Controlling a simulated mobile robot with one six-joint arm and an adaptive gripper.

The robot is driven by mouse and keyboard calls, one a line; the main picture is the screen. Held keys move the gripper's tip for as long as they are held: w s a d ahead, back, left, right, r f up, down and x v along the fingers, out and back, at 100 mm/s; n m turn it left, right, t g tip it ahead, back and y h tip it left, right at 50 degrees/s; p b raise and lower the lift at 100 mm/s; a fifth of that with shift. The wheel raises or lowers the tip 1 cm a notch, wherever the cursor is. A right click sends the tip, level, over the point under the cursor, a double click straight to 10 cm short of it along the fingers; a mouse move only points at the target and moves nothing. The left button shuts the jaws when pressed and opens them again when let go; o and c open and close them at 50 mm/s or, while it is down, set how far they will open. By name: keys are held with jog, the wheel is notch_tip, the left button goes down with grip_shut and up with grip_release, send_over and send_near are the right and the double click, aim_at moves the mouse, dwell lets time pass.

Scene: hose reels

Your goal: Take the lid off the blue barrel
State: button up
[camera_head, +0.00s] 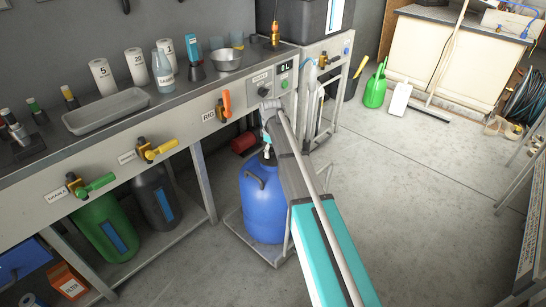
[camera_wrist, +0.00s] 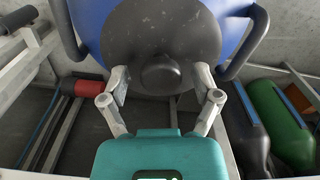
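The blue barrel (camera_head: 262,205) stands upright on a low platform under the bench's right end. In the wrist view the barrel (camera_wrist: 90,18) fills the top, with a dark handle on each side. Its dark round lid (camera_wrist: 150,30) is on it, with a black knob (camera_wrist: 163,75) in the middle. My gripper (camera_wrist: 162,78) is open, with one finger on each side of the knob and gaps visible between. In the head view my arm hides most of the lid and the gripper; I cannot tell there whether the fingers touch anything.
The bench (camera_head: 150,135) with valves and bottles runs along the left above the barrel. A green container (camera_head: 105,225) and a dark container (camera_head: 155,195) stand beneath it. A red cylinder (camera_head: 243,142) lies behind the barrel. The floor (camera_head: 410,190) to the right is clear.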

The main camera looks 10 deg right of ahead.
grip_shut()
jog(key=shift+r, duration=0.1)
notch_tip(320, 180, up, 2)
jog(key=p, duration=0.2)
jog(key=shift+r+p, duration=0.25)
jog(key=shift+p, duration=0.1)
jog(key=s+r+p, duration=1)
jog(key=s, duration=0.4)
jog(key=shift+r, duration=0.15)
jog(key=shift+a, duration=0.1)
